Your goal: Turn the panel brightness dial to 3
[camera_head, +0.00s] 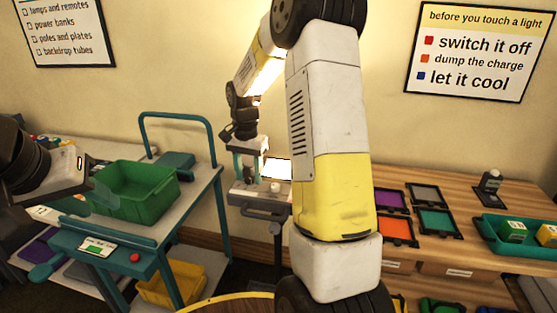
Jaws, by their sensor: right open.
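A small stand (245,201) with a grey top stands between the trolley and the wooden counter. A bright white lit panel (278,168) shows at its back, and a small pale knob (275,188), perhaps the dial, is on its top. Its number marks are too small to read. My right gripper (250,176) points down just above the left part of the stand, open, with teal fingers; I cannot tell if it touches anything. My right arm hides what is to the right of the stand.
A teal trolley (185,212) with a green bin (137,190) stands left. A yellow bin (172,283) is on its lower shelf. The counter at right holds coloured filter frames (397,230) and a teal tray (490,228) with boxes.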

